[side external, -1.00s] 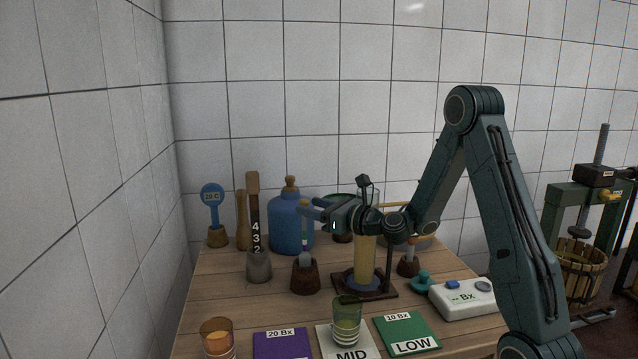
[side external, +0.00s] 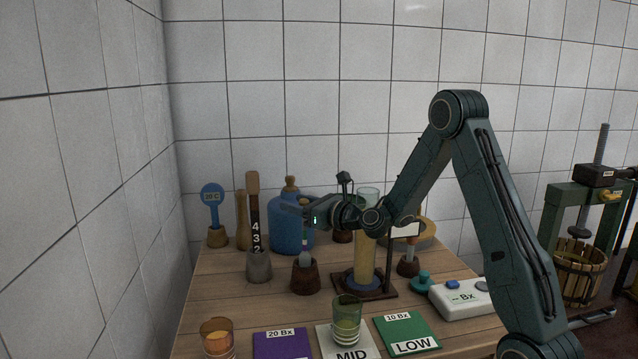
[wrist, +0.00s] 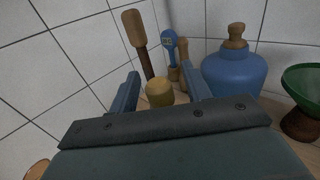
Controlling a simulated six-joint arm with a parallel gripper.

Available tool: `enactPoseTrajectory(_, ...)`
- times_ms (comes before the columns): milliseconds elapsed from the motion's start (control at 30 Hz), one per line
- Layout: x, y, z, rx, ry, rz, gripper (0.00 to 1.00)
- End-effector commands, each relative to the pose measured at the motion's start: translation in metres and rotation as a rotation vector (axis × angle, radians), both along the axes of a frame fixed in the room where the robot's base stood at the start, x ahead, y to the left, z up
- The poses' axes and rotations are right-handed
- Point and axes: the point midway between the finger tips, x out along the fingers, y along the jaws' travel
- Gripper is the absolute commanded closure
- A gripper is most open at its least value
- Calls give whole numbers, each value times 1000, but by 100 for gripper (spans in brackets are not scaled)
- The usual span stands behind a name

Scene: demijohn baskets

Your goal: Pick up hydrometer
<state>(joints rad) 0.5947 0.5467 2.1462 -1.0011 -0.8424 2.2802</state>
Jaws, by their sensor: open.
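The hydrometer (side external: 305,258) stands upright in a brown holder (side external: 305,279) left of the tall cylinder. Its grey lower part shows in the side view, while my gripper covers much of its upper stem. My gripper (side external: 294,212) is open at the height of the hydrometer's top, reaching in from the right. In the wrist view, a tan round top (wrist: 159,92), which looks like the hydrometer's, lies between the two open fingers (wrist: 162,80). Whether either finger touches it cannot be told.
A blue demijohn (side external: 290,235) stands close behind the gripper. A liquid-filled cylinder (side external: 365,258) stands right of the holder. A numbered paddle (side external: 254,220) in a grey cup is at left. Cups, coloured cards and a white meter (side external: 462,300) occupy the front.

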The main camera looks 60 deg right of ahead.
Motion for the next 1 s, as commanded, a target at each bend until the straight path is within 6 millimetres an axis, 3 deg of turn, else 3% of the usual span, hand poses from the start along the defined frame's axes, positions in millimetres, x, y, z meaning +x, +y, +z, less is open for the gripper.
enactPoseTrajectory(567, 2, 0, 0, 0, 0, 0, 52)
enactPoseTrajectory(800, 2, 0, 0, 0, 0, 0, 99)
enactPoseTrajectory(1000, 2, 0, 0, 0, 0, 0, 100)
